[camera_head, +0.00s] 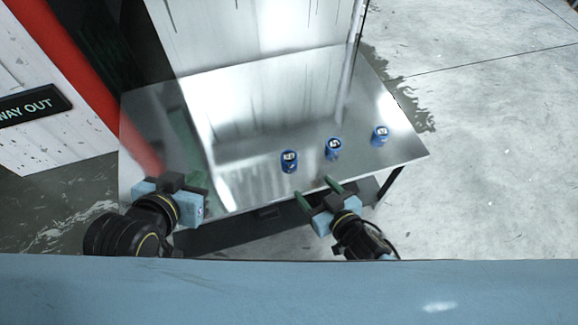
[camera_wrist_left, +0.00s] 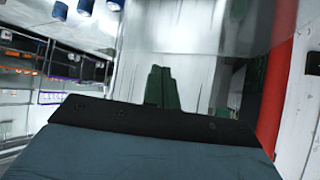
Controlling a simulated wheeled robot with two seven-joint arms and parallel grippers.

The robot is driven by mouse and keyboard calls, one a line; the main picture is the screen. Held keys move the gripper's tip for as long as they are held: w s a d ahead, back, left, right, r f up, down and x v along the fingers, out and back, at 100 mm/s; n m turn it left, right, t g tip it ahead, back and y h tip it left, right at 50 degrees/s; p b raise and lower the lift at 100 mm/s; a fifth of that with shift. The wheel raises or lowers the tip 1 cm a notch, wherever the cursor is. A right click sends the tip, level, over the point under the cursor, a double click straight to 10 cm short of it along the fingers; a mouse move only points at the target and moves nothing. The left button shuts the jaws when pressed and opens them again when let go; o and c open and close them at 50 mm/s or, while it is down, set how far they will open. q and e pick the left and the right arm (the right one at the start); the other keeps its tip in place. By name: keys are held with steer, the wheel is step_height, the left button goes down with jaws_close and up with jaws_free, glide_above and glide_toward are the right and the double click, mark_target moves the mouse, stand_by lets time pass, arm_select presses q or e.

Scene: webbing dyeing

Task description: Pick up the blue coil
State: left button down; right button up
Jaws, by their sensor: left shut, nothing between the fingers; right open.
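Three small blue coils with pale tops stand on the shiny metal table. The left coil (camera_head: 289,161), the middle coil (camera_head: 333,149) and the right coil (camera_head: 380,135) form a slanting row near the table's front right. My right gripper (camera_head: 319,191) is open and empty at the front edge, just in front of the left and middle coils, not touching them. My left gripper (camera_head: 197,180) is shut and empty at the table's front left corner, well left of the coils. Its green fingers (camera_wrist_left: 162,88) are together in the left wrist view, where blue coils (camera_wrist_left: 86,7) show at the top left.
The metal table (camera_head: 165,108) has free room at its left and centre. A tall pale panel (camera_head: 255,35) stands at its back. A red post (camera_head: 72,75) and a white wall with a sign (camera_head: 35,104) are at the left. Concrete floor (camera_head: 490,150) lies open at the right.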

mark_target(291, 159)
steer(key=b+x, duration=0.1)
steer(key=x, duration=0.3)
steer(key=shift+w+a+r+b, duration=0.15)
steer(key=shift+a+r+b, duration=0.05)
steer(key=shift+b, duration=0.2)
steer(key=b+x, duration=0.1)
steer(key=x, duration=0.2)
steer(key=shift+w+a+f, duration=0.1)
steer(key=shift+w+a, duration=0.05)
steer(key=shift+w, duration=0.05)
steer(key=shift+w+a+f+b, duration=0.1)
steer(key=shift+w+a+b, duration=0.1)
steer(key=shift+w+b, duration=0.3)
steer(key=b+x, duration=0.2)
steer(key=x, duration=0.1)
steer(key=shift+w+f, duration=0.1)
steer(key=shift+w, duration=0.2)
arm_select(q)
steer(key=d+r+t+h, duration=0.3)
steer(key=r+t+h, duration=0.2)
steer(key=r+t, duration=1)
steer(key=shift+w+d+r+m+b, duration=0.2)
steer(key=shift+r+m+b, duration=0.15)
steer(key=shift+r, duration=1.7)
arm_select(e)
steer(key=shift+w+a+f, duration=0.1)
steer(key=shift+w+a, duration=0.15)
steer(key=shift+w, duration=0.15)
steer(key=c, duration=1.1)
steer(key=shift+o, duration=0.2)
